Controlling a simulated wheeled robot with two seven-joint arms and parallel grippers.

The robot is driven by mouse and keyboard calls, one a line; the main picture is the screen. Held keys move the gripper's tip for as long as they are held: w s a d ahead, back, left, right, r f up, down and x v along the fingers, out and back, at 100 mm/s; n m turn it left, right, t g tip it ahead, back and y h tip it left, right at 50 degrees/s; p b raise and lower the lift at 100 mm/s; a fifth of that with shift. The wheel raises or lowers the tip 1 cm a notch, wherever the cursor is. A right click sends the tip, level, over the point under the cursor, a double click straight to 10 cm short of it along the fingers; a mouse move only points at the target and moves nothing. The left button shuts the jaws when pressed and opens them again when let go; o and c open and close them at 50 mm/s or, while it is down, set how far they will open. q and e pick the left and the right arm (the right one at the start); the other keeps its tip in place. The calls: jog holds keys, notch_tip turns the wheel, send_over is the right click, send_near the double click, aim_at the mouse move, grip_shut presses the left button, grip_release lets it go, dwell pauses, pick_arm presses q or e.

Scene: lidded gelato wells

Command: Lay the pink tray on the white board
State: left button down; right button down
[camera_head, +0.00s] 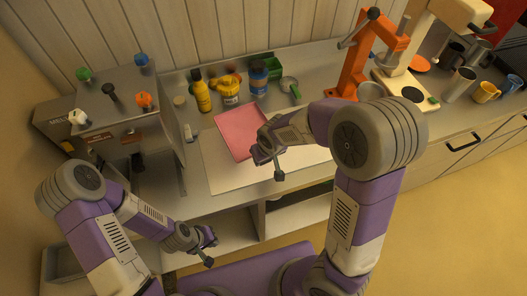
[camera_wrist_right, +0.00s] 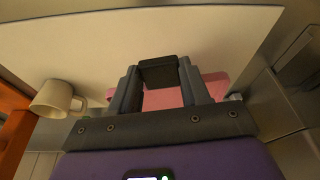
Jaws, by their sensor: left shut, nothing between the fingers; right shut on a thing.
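The pink tray (camera_head: 238,128) is a flat square at the back left part of the white board (camera_head: 217,174), overlapping it in the head view. I cannot tell whether it rests on the board or hangs just above it. My right gripper (camera_head: 266,160) is shut on the tray's near right edge. In the right wrist view the tray (camera_wrist_right: 165,98) shows between and beyond the fingers, with the pale board (camera_wrist_right: 150,40) past it. My right arm hides part of the board. My left gripper (camera_head: 210,250) is shut and empty, low in front of the counter.
A yellow bottle (camera_head: 201,93), a yellow jar (camera_head: 229,92) and a blue-labelled jar (camera_head: 258,78) stand behind the tray. The lidded wells (camera_head: 113,100) are at left, an orange press (camera_head: 358,62) at right. A white mug (camera_wrist_right: 57,100) shows in the wrist view.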

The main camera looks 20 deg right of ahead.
aim_at(263, 171)
jog(key=shift+f+b, duration=3.45)
jog(key=shift+f, duration=0.25)
jog(key=shift+f+b, duration=0.3)
jog(key=shift+b, duration=0.1)
jog(key=shift+c, duration=2.3)
grip_release()
